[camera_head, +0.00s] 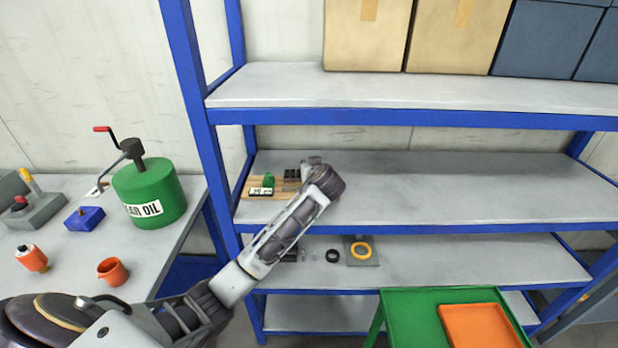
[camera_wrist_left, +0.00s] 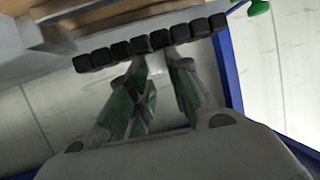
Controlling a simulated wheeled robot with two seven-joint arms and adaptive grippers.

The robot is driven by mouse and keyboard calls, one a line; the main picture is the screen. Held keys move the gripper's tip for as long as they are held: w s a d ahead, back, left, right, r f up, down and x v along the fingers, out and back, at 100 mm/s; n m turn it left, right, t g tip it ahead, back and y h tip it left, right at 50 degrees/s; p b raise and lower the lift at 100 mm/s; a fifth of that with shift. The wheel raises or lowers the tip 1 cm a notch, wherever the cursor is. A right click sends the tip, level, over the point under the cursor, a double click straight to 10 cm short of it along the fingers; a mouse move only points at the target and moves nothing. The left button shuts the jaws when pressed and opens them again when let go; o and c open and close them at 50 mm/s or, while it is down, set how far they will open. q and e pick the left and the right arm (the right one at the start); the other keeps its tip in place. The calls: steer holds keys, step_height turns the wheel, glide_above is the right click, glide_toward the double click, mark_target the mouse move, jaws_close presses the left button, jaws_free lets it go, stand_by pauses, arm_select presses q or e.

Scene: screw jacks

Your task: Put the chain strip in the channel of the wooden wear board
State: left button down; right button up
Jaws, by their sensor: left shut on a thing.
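The chain strip (camera_wrist_left: 152,41) is a row of several black blocks, seen across the upper middle of the left wrist view. My left gripper (camera_wrist_left: 160,66), with green inner faces on its fingers, is shut on the strip near its middle. The wooden wear board (camera_head: 259,181) lies on the middle shelf at its left end. Part of its wood shows in the left wrist view (camera_wrist_left: 125,18), just beyond the strip. In the head view my left wrist is right of the board and hides the gripper's fingers. I cannot tell whether strip and board touch. My right gripper is out of view.
The middle shelf (camera_head: 450,185) is clear to the right. A green oil can (camera_head: 150,188) stands on the left table.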

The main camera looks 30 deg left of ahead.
arm_select(q)
step_height(320, 180, down, 4)
steer(key=shift+r, duration=0.2)
steer(key=shift+f, duration=0.15)
steer(key=shift+f, duration=0.15)
steer(key=c, duration=1.3)
jaws_free()
steer(key=shift+s+d+r, duration=0.2)
steer(key=shift+s+d, duration=0.15)
steer(key=shift+s, duration=0.05)
steer(key=shift+b+v, duration=0.85)
steer(key=shift+v, duration=4.7)
steer(key=shift+a+r, duration=0.1)
steer(key=shift+r, duration=0.05)
